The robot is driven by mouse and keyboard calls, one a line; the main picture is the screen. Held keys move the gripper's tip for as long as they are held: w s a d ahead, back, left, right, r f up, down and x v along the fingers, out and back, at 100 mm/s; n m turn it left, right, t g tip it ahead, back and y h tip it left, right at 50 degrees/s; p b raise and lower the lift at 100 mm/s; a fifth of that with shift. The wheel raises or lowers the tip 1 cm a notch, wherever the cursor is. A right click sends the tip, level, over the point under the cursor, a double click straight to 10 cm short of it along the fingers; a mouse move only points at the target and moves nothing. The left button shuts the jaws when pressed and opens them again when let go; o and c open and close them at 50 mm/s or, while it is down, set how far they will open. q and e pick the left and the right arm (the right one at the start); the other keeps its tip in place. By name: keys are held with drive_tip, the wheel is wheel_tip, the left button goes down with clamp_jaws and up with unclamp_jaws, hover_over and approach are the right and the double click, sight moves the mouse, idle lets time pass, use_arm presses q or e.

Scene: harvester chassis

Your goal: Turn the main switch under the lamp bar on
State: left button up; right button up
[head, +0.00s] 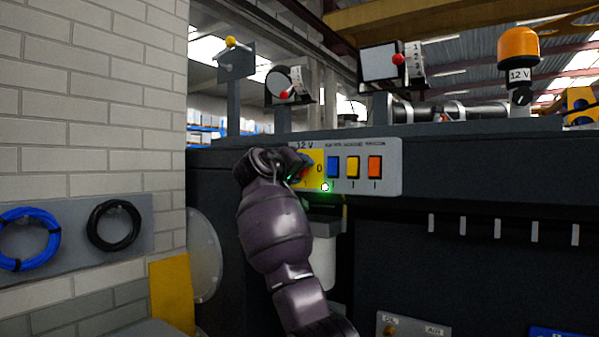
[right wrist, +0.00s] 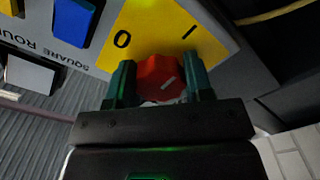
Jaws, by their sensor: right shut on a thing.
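The main switch is a red rotary knob (right wrist: 160,78) on a yellow plate (right wrist: 165,32) marked 0 and I. My right gripper (right wrist: 160,82) is shut on the knob, one green finger on each side. In the head view my right gripper (head: 297,170) covers most of the knob at the left end of the grey panel (head: 390,152). A small bright spot with a green glow (head: 325,188) shows at the panel's lower edge. My left gripper is not in view.
Blue (head: 333,167), yellow (head: 353,167) and orange (head: 375,167) rocker switches sit right of the knob. A square lamp (head: 380,64), a round lamp (head: 279,82) and an orange beacon (head: 518,47) stand above. A brick wall (head: 90,100) is at the left.

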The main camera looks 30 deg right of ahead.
drive_tip(key=shift+m, duration=0.3)
idle(0.4)
drive_tip(key=o, duration=0.9)
drive_tip(key=shift+a, duration=0.1)
drive_tip(key=b+v, duration=0.2)
drive_tip(key=v, duration=0.8)
drive_tip(key=shift+s+a, duration=0.15)
drive_tip(key=shift+a, duration=0.1)
